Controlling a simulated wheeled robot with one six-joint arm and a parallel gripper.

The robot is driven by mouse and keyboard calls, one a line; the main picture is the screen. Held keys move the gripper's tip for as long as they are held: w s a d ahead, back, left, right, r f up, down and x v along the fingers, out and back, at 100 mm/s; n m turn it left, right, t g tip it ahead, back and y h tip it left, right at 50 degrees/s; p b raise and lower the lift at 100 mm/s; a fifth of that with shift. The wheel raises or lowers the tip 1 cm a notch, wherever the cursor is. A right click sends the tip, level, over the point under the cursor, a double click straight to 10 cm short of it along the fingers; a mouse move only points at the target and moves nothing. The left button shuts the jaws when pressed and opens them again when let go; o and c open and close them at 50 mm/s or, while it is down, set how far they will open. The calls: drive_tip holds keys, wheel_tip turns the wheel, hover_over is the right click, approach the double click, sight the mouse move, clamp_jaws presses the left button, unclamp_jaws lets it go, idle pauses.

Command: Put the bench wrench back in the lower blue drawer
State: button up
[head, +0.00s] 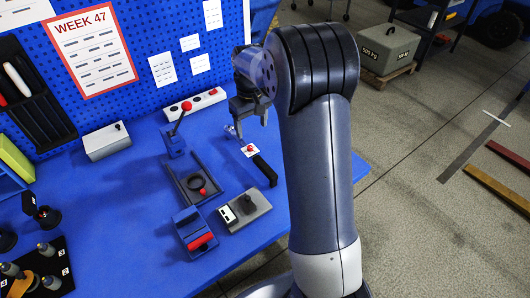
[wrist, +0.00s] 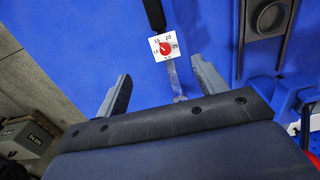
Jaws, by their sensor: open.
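The bench wrench (head: 265,170) lies on the blue bench top, with a black handle, a square white dial with a red centre and a silver shaft. In the wrist view the wrench dial (wrist: 164,47) is just beyond my fingertips, and the shaft runs back between the fingers. My gripper (head: 251,118) is open above the shaft end of the wrench; it also shows in the wrist view (wrist: 163,85), one finger on each side of the shaft, with nothing held. The shaft's near end is partly hidden by my gripper. I cannot make out the lower blue drawer in either view.
The blue bench top (head: 150,190) holds a red-knobbed lever fixture (head: 173,143), a dark tray (head: 196,183), a grey box with a black knob (head: 245,210) and a blue-red block (head: 196,235). A pegboard (head: 130,30) stands behind.

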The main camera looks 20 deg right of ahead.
sight(251, 148)
wheel_tip(251, 148, down, 6)
drive_tip(key=shift+r, duration=0.1)
drive_tip(key=f, duration=0.1)
drive_tip(key=f+p, duration=0.1)
drive_tip(key=f, duration=0.2)
drive_tip(key=shift+s+a+f, duration=0.1)
drive_tip(key=shift+s+a, duration=0.2)
drive_tip(key=shift+f, duration=0.45)
clamp_jaws()
drive_tip(key=shift+w+r, duration=0.1)
drive_tip(key=shift+r, duration=0.05)
